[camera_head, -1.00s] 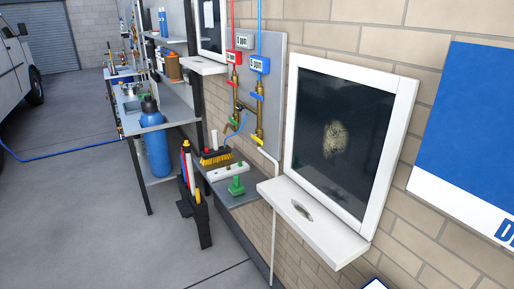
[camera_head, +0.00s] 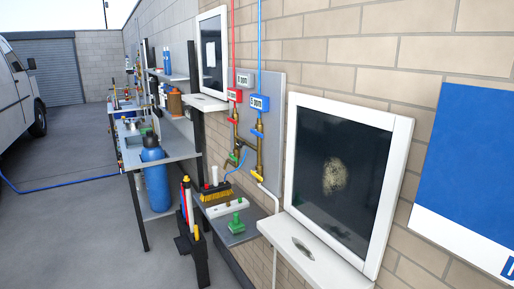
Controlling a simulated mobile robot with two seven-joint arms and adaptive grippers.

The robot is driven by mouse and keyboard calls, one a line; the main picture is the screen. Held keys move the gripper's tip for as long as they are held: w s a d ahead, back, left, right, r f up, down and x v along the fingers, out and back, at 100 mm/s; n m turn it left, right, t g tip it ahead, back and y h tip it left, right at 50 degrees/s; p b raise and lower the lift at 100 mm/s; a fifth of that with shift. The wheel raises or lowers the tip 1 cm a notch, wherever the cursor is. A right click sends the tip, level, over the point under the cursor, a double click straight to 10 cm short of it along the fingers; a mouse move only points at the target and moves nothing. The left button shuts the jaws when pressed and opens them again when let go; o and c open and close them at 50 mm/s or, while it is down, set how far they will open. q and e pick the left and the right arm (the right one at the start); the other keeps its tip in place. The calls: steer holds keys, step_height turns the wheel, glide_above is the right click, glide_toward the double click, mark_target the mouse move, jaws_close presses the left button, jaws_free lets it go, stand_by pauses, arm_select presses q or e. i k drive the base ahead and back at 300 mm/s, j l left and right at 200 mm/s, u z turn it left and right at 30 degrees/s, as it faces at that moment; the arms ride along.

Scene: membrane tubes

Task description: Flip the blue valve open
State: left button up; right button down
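The blue valve handle (camera_head: 257,133) sits on a brass pipe on the grey wall panel (camera_head: 272,120), just below a blue meter box (camera_head: 259,102) fed by a blue pipe (camera_head: 260,40). It is small and distant, so I cannot tell which way its handle is turned. A red valve handle (camera_head: 233,121) is to its left under a red meter box (camera_head: 235,95). A yellow handle (camera_head: 257,178) is lower on the same brass line, and a green handle (camera_head: 231,159) is at lower left. Neither of my grippers is in view.
A shelf below the panel holds a brush (camera_head: 216,193) and a green-handled item (camera_head: 237,223). A black holder of tools (camera_head: 192,240) stands before it. A framed window with a white ledge (camera_head: 305,252) juts out at right. Open floor (camera_head: 80,235) lies at left.

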mark_target(259, 134)
steer(key=i+j, duration=0.4)
steer(key=i+j+u, duration=0.15)
steer(key=i+j, duration=0.6)
steer(key=i, duration=0.25)
steer(key=i+j+u, duration=0.1)
steer(key=i+j, duration=0.25)
steer(key=i, duration=0.15)
